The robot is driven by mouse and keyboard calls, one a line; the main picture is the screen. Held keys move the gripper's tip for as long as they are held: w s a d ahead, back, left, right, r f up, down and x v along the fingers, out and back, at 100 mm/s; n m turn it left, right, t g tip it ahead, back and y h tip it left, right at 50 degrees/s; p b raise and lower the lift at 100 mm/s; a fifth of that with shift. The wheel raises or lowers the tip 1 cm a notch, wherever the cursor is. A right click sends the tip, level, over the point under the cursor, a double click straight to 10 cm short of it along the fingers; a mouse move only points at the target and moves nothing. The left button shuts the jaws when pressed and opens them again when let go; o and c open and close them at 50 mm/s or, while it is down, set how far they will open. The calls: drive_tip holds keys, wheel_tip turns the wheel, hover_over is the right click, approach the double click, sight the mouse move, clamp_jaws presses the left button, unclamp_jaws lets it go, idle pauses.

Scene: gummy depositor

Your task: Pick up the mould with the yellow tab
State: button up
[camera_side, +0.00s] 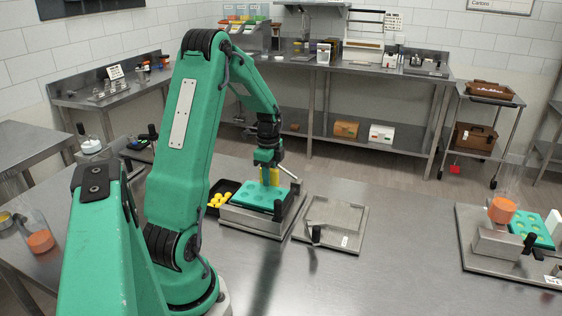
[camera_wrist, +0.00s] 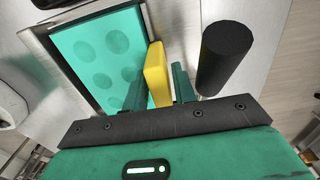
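The teal mould (camera_side: 253,196) lies on a metal fixture (camera_side: 248,222) in the side view. In the wrist view the mould (camera_wrist: 92,60) shows round cavities. Its upright yellow tab (camera_wrist: 157,75) rises at the mould's right edge, and also shows in the side view (camera_side: 274,177). My gripper (camera_wrist: 159,84) has its dark green fingers on either side of the tab. In the side view my gripper (camera_side: 268,166) points down over the mould. Whether both fingers press on the tab is not clear; the gaps look very small.
A black cylindrical handle (camera_wrist: 224,58) stands close to the right finger. A black tray (camera_side: 231,188) with yellow pieces is left of the fixture. Another station (camera_side: 500,242) with a teal mould stands far right; the table between is clear.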

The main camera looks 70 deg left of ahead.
clamp_jaws()
drive_tip(key=shift+r, duration=5.05)
drive_tip(key=shift+c, duration=2.1)
unclamp_jaws()
clamp_jaws()
